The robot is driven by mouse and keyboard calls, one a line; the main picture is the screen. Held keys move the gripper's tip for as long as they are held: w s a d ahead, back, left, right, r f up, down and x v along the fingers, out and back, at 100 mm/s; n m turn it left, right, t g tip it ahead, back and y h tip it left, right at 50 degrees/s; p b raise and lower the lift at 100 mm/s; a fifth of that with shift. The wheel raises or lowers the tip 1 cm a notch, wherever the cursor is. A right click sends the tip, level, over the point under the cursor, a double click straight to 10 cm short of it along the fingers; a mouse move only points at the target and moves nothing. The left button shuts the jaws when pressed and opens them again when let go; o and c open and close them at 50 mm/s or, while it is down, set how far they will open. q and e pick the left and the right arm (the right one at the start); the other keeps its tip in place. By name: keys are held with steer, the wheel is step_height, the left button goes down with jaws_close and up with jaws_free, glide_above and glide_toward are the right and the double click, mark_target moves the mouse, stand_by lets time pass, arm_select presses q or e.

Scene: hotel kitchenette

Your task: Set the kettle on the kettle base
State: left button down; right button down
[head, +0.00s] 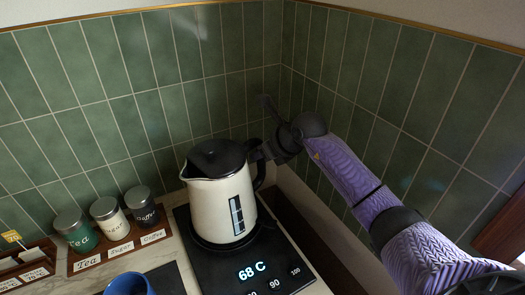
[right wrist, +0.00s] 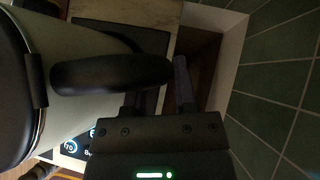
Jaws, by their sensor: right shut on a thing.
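The cream kettle (head: 218,205) with a black lid and dark handle stands upright over the black kettle base (head: 285,262) in the head view. The base's display reads 68 C. I cannot tell whether the kettle's bottom touches the base or hangs just above it. My right gripper (head: 261,153) is shut on the kettle's handle from the right. In the right wrist view the dark handle (right wrist: 110,74) lies at the fingers, and the kettle's body (right wrist: 78,55) fills the left. The handle's lower part is partly hidden. My left gripper is not in view.
Tea (head: 75,231), sugar (head: 108,217) and coffee (head: 141,207) jars stand on a wooden holder left of the kettle. A blue mug (head: 130,285) is at the bottom edge. Green tiled walls (head: 120,90) close the corner behind and to the right.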

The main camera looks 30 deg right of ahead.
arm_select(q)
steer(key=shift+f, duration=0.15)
arm_select(e)
steer(key=shift+f, duration=0.1)
steer(key=c, duration=0.8)
jaws_free()
steer(key=shift+o, duration=0.5)
arm_select(q)
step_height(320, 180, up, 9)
steer(key=p, duration=0.9)
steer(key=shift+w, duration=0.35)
arm_select(e)
steer(key=v, duration=1.1)
steer(key=shift+s+f, duration=0.1)
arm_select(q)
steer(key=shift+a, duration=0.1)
